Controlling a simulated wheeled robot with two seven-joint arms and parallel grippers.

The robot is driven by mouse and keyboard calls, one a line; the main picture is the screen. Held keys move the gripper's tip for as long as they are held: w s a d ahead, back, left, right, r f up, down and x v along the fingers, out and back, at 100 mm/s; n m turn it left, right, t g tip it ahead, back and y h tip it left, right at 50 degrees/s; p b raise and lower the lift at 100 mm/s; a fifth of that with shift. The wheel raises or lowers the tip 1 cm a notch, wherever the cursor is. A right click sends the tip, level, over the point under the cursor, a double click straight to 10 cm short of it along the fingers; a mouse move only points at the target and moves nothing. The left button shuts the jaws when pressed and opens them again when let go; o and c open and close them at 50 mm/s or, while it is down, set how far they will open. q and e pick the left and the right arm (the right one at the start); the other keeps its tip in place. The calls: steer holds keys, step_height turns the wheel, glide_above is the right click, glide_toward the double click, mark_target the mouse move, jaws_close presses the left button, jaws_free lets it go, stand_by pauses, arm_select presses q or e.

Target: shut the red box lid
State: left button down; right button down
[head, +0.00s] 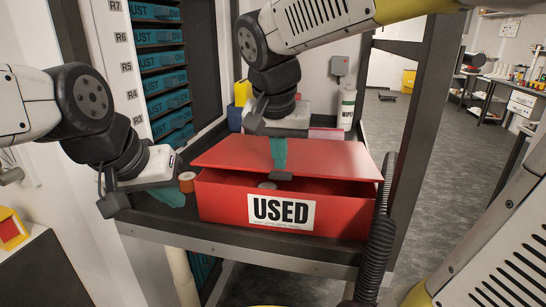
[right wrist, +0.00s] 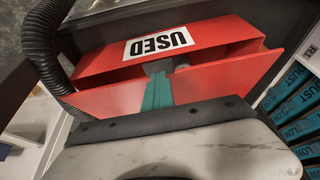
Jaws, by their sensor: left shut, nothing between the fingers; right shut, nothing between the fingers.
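The red box (head: 221,207) with a "USED" label stands on the dark bench. Its red lid (head: 235,154) is partly open, tilted, with a dark gap under its front edge; the gap also shows in the right wrist view, between box (right wrist: 105,63) and lid (right wrist: 112,101). A dark grey tab (head: 281,176) sits at the lid's front edge. My right gripper (head: 279,164) is shut, its teal fingers over the lid reaching toward the tab; I cannot tell whether they touch. My left gripper (head: 172,199) is shut and empty, low beside the box's left side.
An orange roll (head: 187,182) stands between my left gripper and the box. A black ribbed hose (head: 379,245) rises at the box's right. A white wipes bottle (head: 347,108) and a yellow container (head: 243,92) stand behind. Teal boxes (head: 163,82) fill the left rack.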

steer(key=c, duration=2.1)
jaws_free()
steer(key=o, duration=1.4)
steer(key=shift+r, duration=0.1)
steer(key=v, duration=0.7)
steer(key=shift+s+r, duration=0.2)
steer(key=shift+r, duration=0.05)
